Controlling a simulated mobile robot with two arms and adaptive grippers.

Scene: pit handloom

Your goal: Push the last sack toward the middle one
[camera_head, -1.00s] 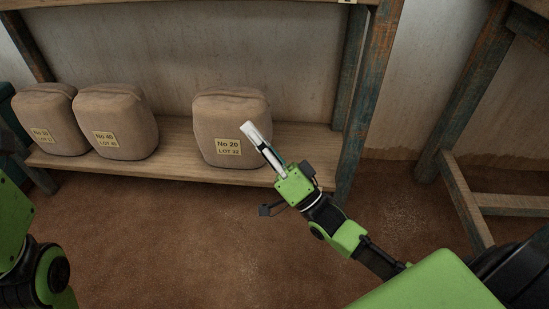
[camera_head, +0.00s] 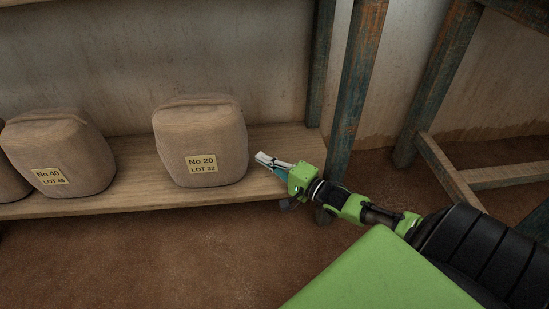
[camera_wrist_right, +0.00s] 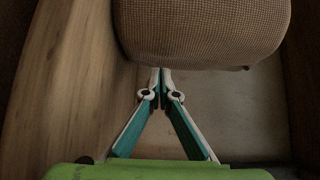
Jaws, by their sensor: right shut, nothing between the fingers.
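The last sack (camera_head: 200,128), brown and labelled No 20 LOT 32, stands upright on the wooden shelf (camera_head: 135,190). The middle sack (camera_head: 60,148), labelled No 40, stands to its left with a gap of bare shelf between them. My right gripper (camera_head: 262,158) is shut and empty, close to the right side of the last sack. In the right wrist view its closed fingertips (camera_wrist_right: 161,72) are at the edge of the sack's woven side (camera_wrist_right: 205,30); I cannot tell whether they touch. My left gripper is out of view.
A third sack (camera_head: 10,182) is cut off at the left edge. A worn wooden post (camera_head: 352,100) rises at the right end of the shelf, behind my right arm. A plaster wall (camera_head: 120,55) stands behind. A wooden frame (camera_head: 440,165) stands farther right.

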